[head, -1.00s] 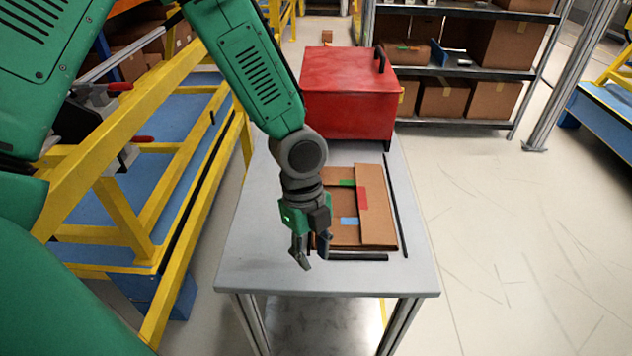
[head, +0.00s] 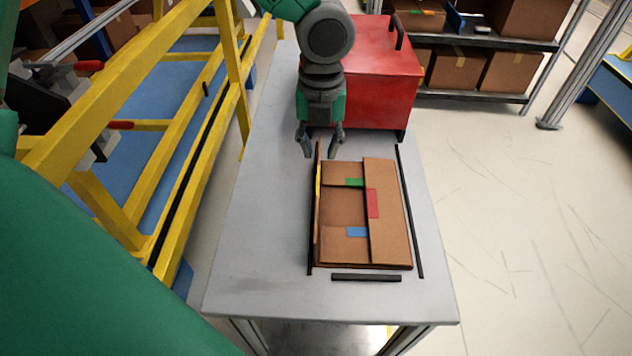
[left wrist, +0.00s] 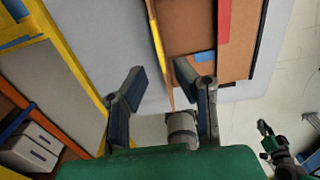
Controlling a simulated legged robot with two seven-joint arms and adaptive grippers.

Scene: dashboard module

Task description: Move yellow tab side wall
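A brown cardboard box (head: 389,215) lies on the grey table with flaps folded in, marked with green, red and blue tabs. Its left side wall (head: 317,215) stands up as a thin panel with a yellow tab (head: 318,184) along it. The yellow edge also shows in the left wrist view (left wrist: 157,42). My left gripper (head: 321,150) is open and empty at the far end of this wall. In the left wrist view, its fingers (left wrist: 160,80) lie either side of the panel's end; contact is not clear. My right gripper (left wrist: 289,128) appears only in the left wrist view, apparently open.
Black strips (head: 366,278) border the box on the table (head: 262,220). A red case (head: 378,75) stands behind my left gripper. A yellow frame (head: 165,190) runs along the left. The table's left part is clear.

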